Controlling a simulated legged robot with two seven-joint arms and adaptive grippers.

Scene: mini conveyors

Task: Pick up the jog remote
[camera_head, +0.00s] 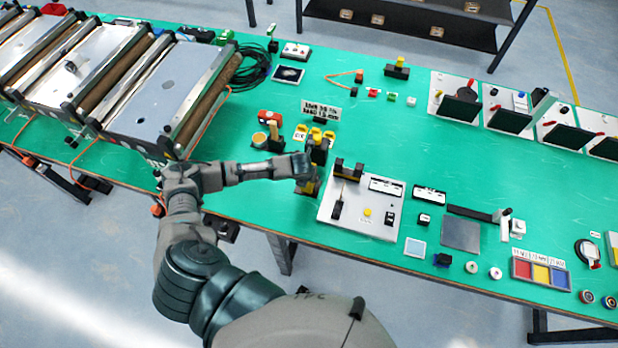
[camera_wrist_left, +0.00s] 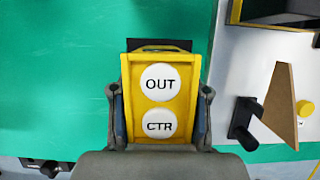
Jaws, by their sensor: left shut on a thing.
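The jog remote appears to be the yellow box with round white buttons marked OUT and CTR (camera_wrist_left: 160,58) in the middle of the left wrist view. In the head view the same yellow and black body (camera_head: 318,150) shows at the end of my left arm, partly hidden by the hand. My left gripper (camera_head: 306,170) is shut on it, with one finger along each side in the left wrist view (camera_wrist_left: 159,110). I cannot tell whether the remote still touches the table. My right gripper is not in view.
The green table (camera_head: 375,140) has clear patches around the hand. A grey panel (camera_head: 350,214) stands close to the right. A red item (camera_head: 270,117) and a labelled sign (camera_head: 321,110) lie behind. Conveyors (camera_head: 160,95) fill the left.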

